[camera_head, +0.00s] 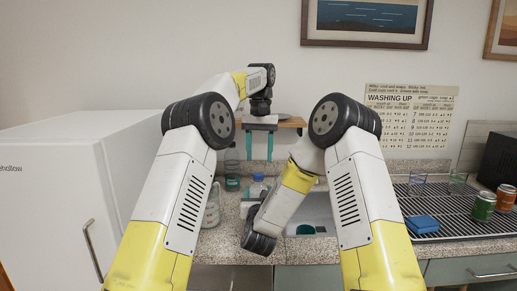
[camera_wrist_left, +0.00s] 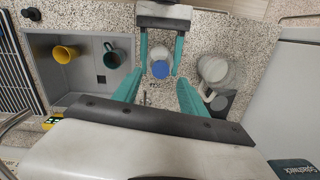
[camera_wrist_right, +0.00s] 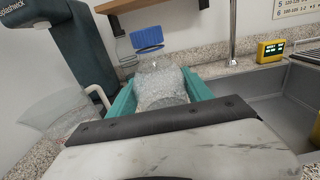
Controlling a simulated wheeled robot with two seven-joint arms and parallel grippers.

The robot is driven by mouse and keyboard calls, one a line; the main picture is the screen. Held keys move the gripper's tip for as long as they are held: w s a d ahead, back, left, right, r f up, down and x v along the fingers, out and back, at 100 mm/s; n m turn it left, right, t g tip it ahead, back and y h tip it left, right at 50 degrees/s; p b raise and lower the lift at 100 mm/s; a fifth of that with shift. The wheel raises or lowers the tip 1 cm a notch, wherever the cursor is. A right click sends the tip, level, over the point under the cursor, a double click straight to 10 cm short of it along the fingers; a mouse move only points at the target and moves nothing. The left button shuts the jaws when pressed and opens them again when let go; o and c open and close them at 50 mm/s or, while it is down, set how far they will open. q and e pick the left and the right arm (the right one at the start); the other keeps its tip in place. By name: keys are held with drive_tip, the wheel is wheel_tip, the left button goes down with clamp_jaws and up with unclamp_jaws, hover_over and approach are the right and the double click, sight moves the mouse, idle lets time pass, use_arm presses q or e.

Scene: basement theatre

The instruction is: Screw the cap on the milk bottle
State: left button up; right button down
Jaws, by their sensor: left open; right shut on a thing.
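The clear milk bottle (camera_wrist_right: 160,88) stands upright between the teal fingers of my right gripper (camera_wrist_right: 160,84), which is shut on its body. The blue cap (camera_wrist_right: 147,37) is above the bottle's neck, slightly tilted in the right wrist view. I cannot tell whether it is seated on the thread. The cap also shows in the head view (camera_head: 258,176) and in the left wrist view (camera_wrist_left: 160,68). My left gripper (camera_head: 259,158) points down from above, with open fingers over the cap. In the head view my right arm hides most of the bottle.
The sink (camera_wrist_left: 75,75) beside the bottle holds a yellow mug (camera_wrist_left: 66,53) and a dark mug (camera_wrist_left: 110,54). A clear jug (camera_wrist_left: 215,70) stands close on the bottle's other side. A small shelf (camera_head: 287,123) juts from the wall. A drying rack (camera_head: 455,205) is far right.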

sight(259, 174)
use_arm(q)
drive_tip(key=n, duration=0.2)
drive_tip(key=r+n, duration=0.1)
drive_tip(key=n, duration=0.3)
drive_tip(key=shift+w+a+r, duration=0.15)
drive_tip(key=shift+r, duration=0.25)
drive_tip(key=shift+f, duration=4.05)
clamp_jaws()
drive_tip(key=m, duration=0.8)
drive_tip(key=shift+o, duration=0.2)
unclamp_jaws()
